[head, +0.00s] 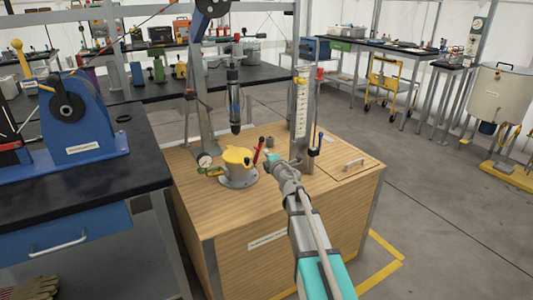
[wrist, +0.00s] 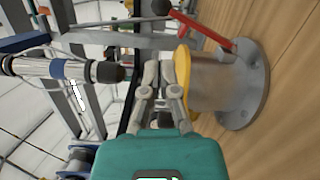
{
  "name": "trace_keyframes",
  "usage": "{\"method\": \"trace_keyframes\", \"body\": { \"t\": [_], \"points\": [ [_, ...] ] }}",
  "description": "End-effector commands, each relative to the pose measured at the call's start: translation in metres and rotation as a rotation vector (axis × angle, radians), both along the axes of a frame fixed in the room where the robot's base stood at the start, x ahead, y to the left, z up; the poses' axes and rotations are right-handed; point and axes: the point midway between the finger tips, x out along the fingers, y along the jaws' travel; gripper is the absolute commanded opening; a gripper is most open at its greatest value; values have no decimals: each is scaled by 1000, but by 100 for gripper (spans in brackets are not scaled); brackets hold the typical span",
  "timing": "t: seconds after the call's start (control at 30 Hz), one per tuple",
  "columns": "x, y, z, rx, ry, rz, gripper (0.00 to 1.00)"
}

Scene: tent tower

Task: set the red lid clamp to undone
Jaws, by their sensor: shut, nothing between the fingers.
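The red lid clamp (head: 257,150) is a red lever with a dark knob. It stands up at a tilt at the right side of the yellow-lidded pot (head: 238,156). In the wrist view the red lever (wrist: 202,24) rises from the grey base flange (wrist: 248,85) beside the pot, with its dark knob at the upper middle. My gripper (head: 268,160) is just right of the pot and the lever in the head view. In the wrist view its fingers (wrist: 164,70) are shut and empty, near the yellow lid's edge (wrist: 183,80) and apart from the lever.
The pot is on a wooden cabinet (head: 280,215). A pressure gauge (head: 205,161) is left of it. A dark hanging cylinder (head: 234,100) is above, and a column with a scale (head: 302,105) stands behind my gripper. The cabinet's right top is mostly clear around a handle (head: 354,163).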

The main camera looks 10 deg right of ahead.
Motion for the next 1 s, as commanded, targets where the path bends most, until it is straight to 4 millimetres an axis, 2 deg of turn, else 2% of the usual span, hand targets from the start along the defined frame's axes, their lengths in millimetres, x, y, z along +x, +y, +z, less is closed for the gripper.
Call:
{"method": "trace_keyframes", "body": {
  "t": [0.4, 0.6, 1.0],
  "points": [
    [57, 10, 1, 0, 0, -2, 0],
    [77, 15, 1, 0, 0, -1, 0],
    [86, 17, 1, 0, 0, -2, 0]
  ]
}}
